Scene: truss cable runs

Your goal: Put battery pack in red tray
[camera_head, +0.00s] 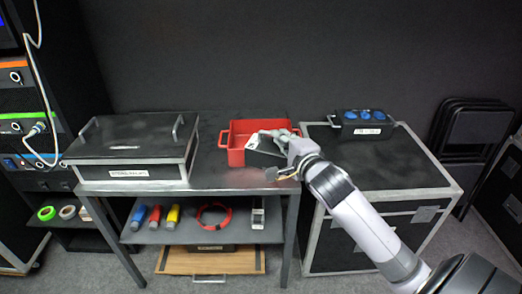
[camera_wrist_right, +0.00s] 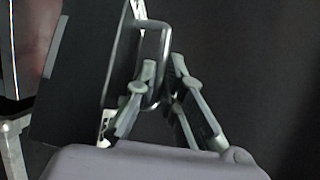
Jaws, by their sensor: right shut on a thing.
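The red tray (camera_head: 236,157) stands on the dark metal table, toward its right end. My right gripper (camera_head: 277,139) is over the tray's right part. It is shut on the battery pack (camera_head: 262,148), a dark box with pale metal parts, which hides part of the tray. In the right wrist view, the pack (camera_wrist_right: 75,85) hangs tilted to the left of the fingers (camera_wrist_right: 163,92), and its metal loop handle (camera_wrist_right: 165,35) is between them. I cannot tell whether the pack touches the tray. My left gripper is not in view.
A black lidded case (camera_head: 135,150) covers the table's left part. On the right, a flight case (camera_head: 375,165) carries a black box with blue sockets (camera_head: 361,121). The lower shelf (camera_head: 180,236) holds coloured connectors and a red cable coil (camera_head: 213,216). The tabletop's middle front is clear.

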